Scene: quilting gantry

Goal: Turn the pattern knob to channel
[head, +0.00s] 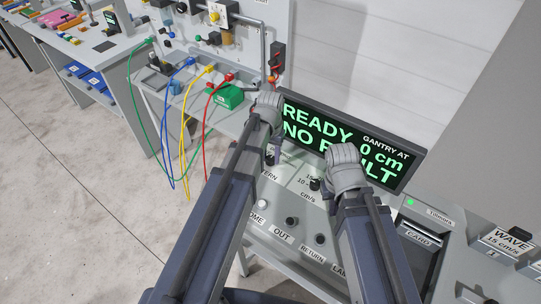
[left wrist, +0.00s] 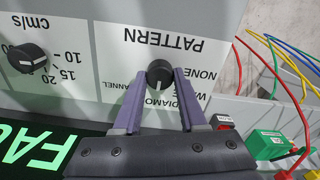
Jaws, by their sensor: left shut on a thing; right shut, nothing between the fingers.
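The pattern knob (left wrist: 159,73) is a round black knob with a white pointer line, on a pale panel printed PATTERN, seen upside down in the left wrist view. The pointer faces the bottom of that picture, near the words DIAMOND and CHANNEL, which the fingers partly cover. My left gripper (left wrist: 160,78) is shut on the knob, one purple-grey finger on each side. In the head view my left gripper (head: 276,148) reaches down to the panel and largely hides the knob. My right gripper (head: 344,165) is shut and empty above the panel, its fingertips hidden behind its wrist.
A speed knob (left wrist: 27,58) marked cm/s sits beside the pattern label. A display (head: 390,165) with green text, including READY, stands behind my grippers. Buttons marked OUT (head: 292,221) and RETURN (head: 319,238) lie nearer. A green box (head: 229,96) and coloured cables are at left.

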